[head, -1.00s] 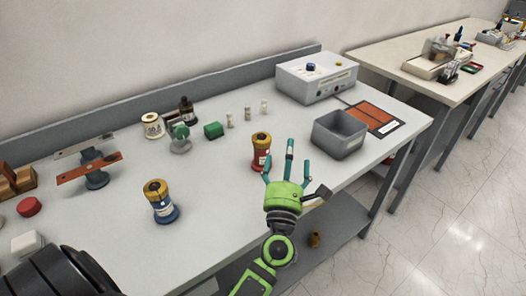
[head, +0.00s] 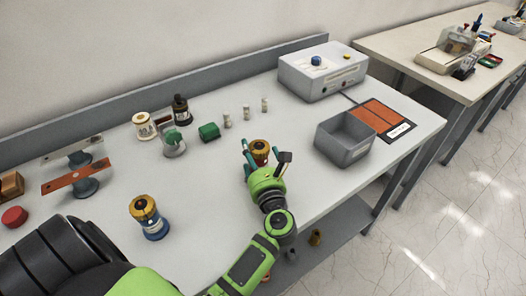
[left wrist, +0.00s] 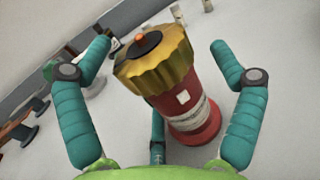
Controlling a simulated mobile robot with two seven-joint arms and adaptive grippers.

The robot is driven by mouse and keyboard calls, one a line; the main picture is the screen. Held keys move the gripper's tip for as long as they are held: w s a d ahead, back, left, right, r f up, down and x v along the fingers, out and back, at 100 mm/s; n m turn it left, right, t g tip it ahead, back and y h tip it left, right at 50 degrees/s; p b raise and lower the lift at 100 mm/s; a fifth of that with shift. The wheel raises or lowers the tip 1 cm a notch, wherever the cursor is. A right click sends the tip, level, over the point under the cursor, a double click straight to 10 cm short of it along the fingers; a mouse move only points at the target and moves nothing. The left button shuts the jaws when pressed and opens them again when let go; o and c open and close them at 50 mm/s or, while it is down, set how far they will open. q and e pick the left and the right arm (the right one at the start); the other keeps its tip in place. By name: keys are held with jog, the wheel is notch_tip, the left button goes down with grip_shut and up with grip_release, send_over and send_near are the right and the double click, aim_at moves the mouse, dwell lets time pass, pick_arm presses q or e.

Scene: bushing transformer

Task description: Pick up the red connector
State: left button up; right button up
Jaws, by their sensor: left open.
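The red connector (head: 260,158) stands upright on the workbench, red with a gold ribbed top. In the head view my left gripper (head: 252,157) is right at it, and its teal fingers and green palm hide part of the connector. In the left wrist view the red connector (left wrist: 184,98) fills the middle, between the spread teal fingers (left wrist: 158,85). Two fingers flank it with gaps on both sides, and a third is partly hidden near its base. The left gripper is open and holds nothing. My right gripper is not in view.
A blue connector (head: 150,218) with a gold top stands to the left. A grey bin (head: 343,140) is close on the right, before a white box (head: 322,74). A green block (head: 209,131) and small white pieces stand behind. The bench's front edge is close.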

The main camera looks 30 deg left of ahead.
pick_arm(q)
jog(key=shift+w+a+f, duration=0.15)
jog(key=shift+w+f, duration=0.05)
jog(key=shift+w, duration=0.05)
jog(key=shift+s+r, duration=0.1)
jog(key=shift+s+d+r, duration=0.35)
jog(key=shift+s, duration=0.25)
jog(key=c, duration=1.6)
jog(key=shift+f, duration=0.1)
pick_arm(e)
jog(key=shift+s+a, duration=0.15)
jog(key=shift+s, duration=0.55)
